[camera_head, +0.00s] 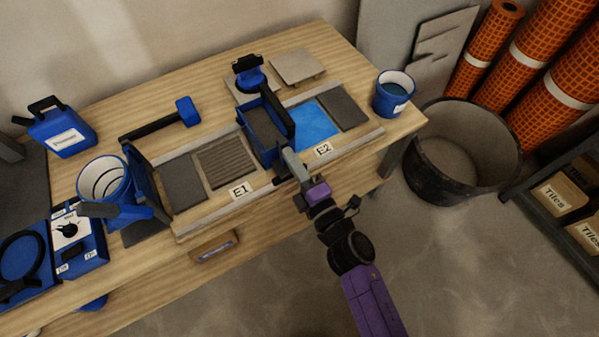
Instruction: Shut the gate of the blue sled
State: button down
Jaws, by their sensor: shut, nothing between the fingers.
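The blue sled (262,138) is an open-topped, box-like frame with tall blue sides. It sits across the rails on the bench, between the spots labelled E1 and E2. A blue upright panel on its right side may be the gate; its position is not clear from this angle. My gripper (289,158) is shut and empty at the front side of the sled, close to its lower right corner. My gripper and wrist hide part of that corner. I cannot tell whether they touch the sled.
Grey tiles (183,183) and a bright blue patch (305,122) lie between the rails. A blue cup (394,93) stands at the right bench end. A black tub (463,150) stands on the floor at right.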

jog(key=shift+w+a+r, duration=0.2)
jog(key=shift+r, duration=0.1)
dwell(0.5)
